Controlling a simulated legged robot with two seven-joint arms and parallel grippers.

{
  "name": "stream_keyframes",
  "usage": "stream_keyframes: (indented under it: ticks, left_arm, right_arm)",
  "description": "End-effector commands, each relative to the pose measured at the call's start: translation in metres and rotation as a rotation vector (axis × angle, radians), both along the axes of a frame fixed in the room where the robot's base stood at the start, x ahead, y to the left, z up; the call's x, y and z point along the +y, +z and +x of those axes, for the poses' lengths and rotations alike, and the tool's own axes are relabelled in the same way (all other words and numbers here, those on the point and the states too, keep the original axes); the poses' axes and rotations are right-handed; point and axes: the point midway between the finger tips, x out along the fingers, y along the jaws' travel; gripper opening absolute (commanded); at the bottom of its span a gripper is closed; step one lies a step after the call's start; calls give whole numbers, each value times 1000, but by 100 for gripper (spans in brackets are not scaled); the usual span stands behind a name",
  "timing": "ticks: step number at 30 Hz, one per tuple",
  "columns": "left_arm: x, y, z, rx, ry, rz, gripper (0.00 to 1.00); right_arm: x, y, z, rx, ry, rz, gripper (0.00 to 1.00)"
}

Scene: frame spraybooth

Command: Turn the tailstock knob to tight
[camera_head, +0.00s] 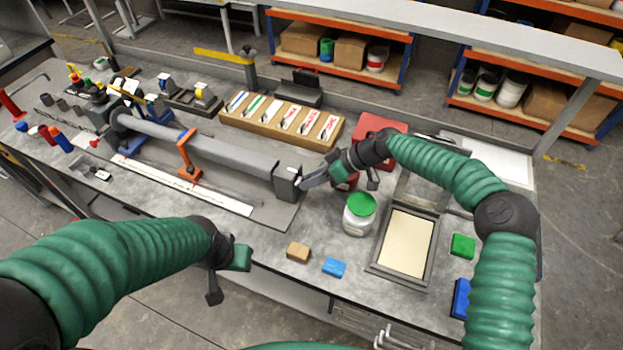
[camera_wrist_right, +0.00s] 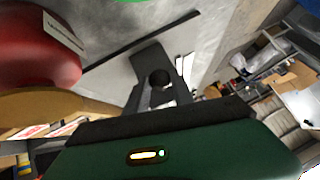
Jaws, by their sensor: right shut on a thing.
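The tailstock (camera_head: 287,182) is a grey block at the right end of the long grey bar (camera_head: 215,150) on the bench. My right gripper (camera_head: 312,178) reaches in from the right, its grey fingers against the tailstock's right end. It is shut on the tailstock knob, which is mostly hidden by the fingers in the head view. In the right wrist view, a small dark round part, perhaps the knob (camera_wrist_right: 159,77), shows by the grey fingers. My left gripper (camera_head: 238,260) hangs near the bench's front edge, away from the tailstock; its fingers cannot be made out.
A white jar with a green lid (camera_head: 360,214) and a framed tray (camera_head: 405,240) stand right of the tailstock. A brown block (camera_head: 298,252) and a blue block (camera_head: 334,268) lie in front. A wooden rack (camera_head: 280,120) stands behind. An orange support (camera_head: 188,158) holds the bar.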

Motion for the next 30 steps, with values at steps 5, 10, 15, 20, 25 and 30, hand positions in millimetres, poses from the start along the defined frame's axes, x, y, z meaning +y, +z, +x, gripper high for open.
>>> stream_keyframes:
  ticks: [5, 10, 15, 20, 25, 30]
  left_arm:
    - [0, 0, 0, 0, 0, 0, 36]
    - [0, 0, 0, 0, 0, 0, 36]
    - [0, 0, 0, 0, 0, 0, 36]
    - [0, -2, 0, 0, 0, 0, 36]
    - [0, -9, 0, 0, 0, 0, 36]
    - [0, -16, 0, 0, 0, 0, 36]
  right_arm:
    - [-2, 2, 3, -8, -8, 1, 33]
    - [-1, 1, 2, -6, -5, 0, 49]
    - [-1, 1, 1, -4, -3, 0, 49]
    - [-5, 5, 1, -6, -3, -1, 49]
    - [-31, 26, 1, -8, -7, -1, 49]
    - [-69, 61, -1, -8, -7, -1, 49]
